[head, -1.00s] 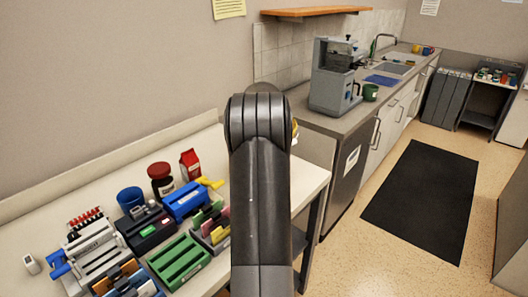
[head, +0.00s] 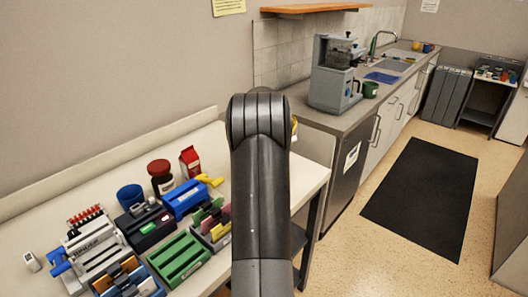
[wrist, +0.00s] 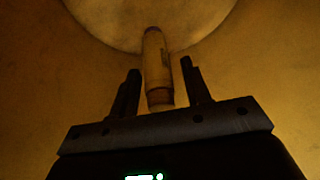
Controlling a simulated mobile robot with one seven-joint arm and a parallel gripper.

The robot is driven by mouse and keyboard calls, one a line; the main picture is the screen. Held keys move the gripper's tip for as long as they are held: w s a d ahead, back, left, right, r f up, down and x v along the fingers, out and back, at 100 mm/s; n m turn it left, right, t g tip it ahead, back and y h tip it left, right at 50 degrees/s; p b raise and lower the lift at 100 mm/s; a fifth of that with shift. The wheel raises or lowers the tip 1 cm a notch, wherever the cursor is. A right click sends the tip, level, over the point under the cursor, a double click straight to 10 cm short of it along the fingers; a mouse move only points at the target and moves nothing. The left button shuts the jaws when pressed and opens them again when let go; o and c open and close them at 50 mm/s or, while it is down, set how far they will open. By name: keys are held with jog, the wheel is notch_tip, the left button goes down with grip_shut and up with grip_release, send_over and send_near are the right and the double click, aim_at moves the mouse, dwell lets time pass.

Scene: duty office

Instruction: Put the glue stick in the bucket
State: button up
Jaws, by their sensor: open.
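In the wrist view, the glue stick (wrist: 156,68) is a pale cylinder with a darker band near its lower end. That end sits between the two fingers of my gripper (wrist: 161,88), with a visible gap on each side. The fingers are apart. Dim yellow walls surround them and a lighter round surface lies beyond; this looks like the inside of the bucket (wrist: 250,75). I cannot tell whether the stick touches the bottom. In the head view my arm hides the gripper and stick, and only a sliver of something yellow (head: 294,127) shows beside the arm.
A pale table (head: 95,170) at left holds a blue cup (head: 130,197), a dark red-lidded jar (head: 161,178), a red carton (head: 190,161) and several office devices. A counter (head: 330,118) with a coffee machine (head: 335,75) runs right. The floor around the black mat (head: 420,200) is clear.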

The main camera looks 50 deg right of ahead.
jog(key=shift+r, duration=0.1)
jog(key=r, duration=1)
jog(key=shift+s+a, duration=0.4)
